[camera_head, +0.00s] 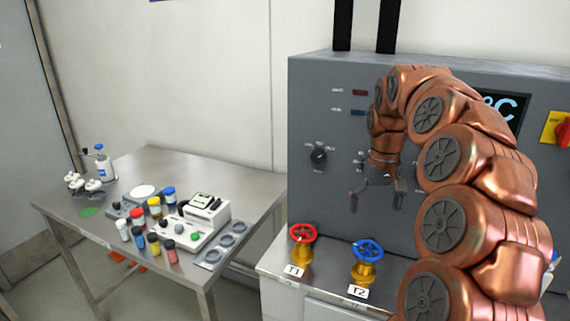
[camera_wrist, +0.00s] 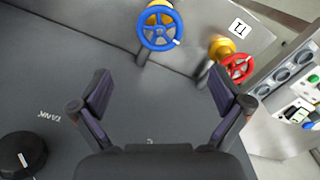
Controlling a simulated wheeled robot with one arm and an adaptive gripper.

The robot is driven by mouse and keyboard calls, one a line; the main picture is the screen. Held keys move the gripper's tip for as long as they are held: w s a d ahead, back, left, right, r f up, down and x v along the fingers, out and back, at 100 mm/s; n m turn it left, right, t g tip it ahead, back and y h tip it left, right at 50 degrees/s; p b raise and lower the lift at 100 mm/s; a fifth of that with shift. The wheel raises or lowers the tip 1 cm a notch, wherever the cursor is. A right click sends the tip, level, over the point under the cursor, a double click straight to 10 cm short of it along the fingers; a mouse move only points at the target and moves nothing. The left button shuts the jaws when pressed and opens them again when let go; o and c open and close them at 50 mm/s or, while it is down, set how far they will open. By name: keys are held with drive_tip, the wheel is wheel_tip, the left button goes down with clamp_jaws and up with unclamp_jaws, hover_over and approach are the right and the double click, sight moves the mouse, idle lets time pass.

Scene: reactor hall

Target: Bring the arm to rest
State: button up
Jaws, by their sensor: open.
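My copper-coloured arm curves up from the lower right in the head view and bends down in front of the grey control cabinet (camera_head: 325,215). My gripper (camera_head: 377,203) hangs at its end, fingers apart and empty, above the two valves. In the wrist view, my gripper (camera_wrist: 163,93) shows its two dark fingers spread wide with nothing between them. The red valve (camera_head: 303,234), labelled T1, and the blue valve (camera_head: 367,250), labelled T2, sit on the ledge below. The blue valve (camera_wrist: 160,27) and red valve (camera_wrist: 236,68) lie beyond the fingertips in the wrist view, apart from them.
A steel table (camera_head: 160,165) at the left holds several coloured-lid jars, a white instrument (camera_head: 205,215) and a wash bottle (camera_head: 103,163). Floor shows at lower left.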

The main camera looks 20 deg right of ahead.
drive_tip(key=s+a+f+n, duration=0.2)
drive_tip(key=s+a+n, duration=0.1)
drive_tip(key=s+a, duration=0.95)
drive_tip(key=s+a+f+g, duration=0.1)
drive_tip(key=s+a+f, duration=0.3)
drive_tip(key=s, duration=0.5)
drive_tip(key=s+a+f, duration=0.4)
drive_tip(key=s, duration=0.5)
drive_tip(key=shift+a+f+m+g, duration=0.25)
drive_tip(key=shift+a+m+g, duration=0.05)
drive_tip(key=shift+g, duration=0.1)
